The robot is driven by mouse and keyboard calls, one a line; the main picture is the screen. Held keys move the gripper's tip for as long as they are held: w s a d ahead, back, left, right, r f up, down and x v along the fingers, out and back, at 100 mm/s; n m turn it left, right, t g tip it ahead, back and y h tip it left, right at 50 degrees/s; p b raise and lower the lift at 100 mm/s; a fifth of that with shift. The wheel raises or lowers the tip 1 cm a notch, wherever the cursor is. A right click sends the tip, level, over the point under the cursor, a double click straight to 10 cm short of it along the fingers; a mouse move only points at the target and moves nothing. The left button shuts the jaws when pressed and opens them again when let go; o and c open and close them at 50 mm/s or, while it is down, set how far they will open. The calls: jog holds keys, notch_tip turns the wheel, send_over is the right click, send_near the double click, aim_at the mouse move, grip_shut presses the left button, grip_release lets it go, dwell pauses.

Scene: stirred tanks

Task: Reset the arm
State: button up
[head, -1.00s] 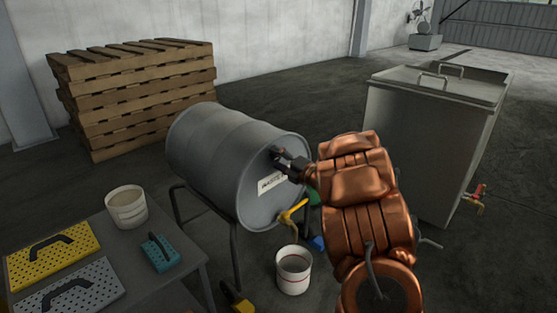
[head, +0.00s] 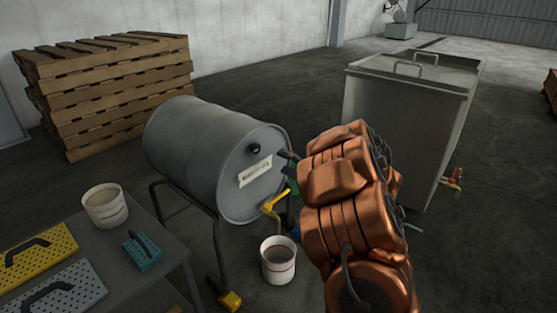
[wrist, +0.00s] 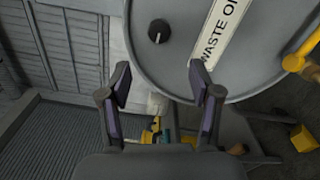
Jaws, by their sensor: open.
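My arm is copper-coloured and reaches up in front of the drum in the head view. My gripper (wrist: 160,82) is open and empty in the wrist view, its two dark fingers apart. In the head view only a dark part of the gripper (head: 290,157) shows at the drum's right edge; the rest is hidden behind my arm. The grey drum (head: 195,140) lies on its side on a stand. Its end face carries a black knob (wrist: 158,31) and a white label (wrist: 219,32) starting "WASTE O". The fingers appear apart from the knob and the label.
A yellow tap (head: 276,200) sticks out low on the drum, above a white bucket (head: 278,262). A table (head: 165,215) at left holds another bucket (head: 105,206) and perforated plates. A steel tank (head: 405,125) stands at right, pallets (head: 105,90) behind left. Floor between is clear.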

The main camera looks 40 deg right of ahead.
jog(key=shift+s, duration=0.25)
jog(key=shift+r, duration=0.1)
dwell(0.3)
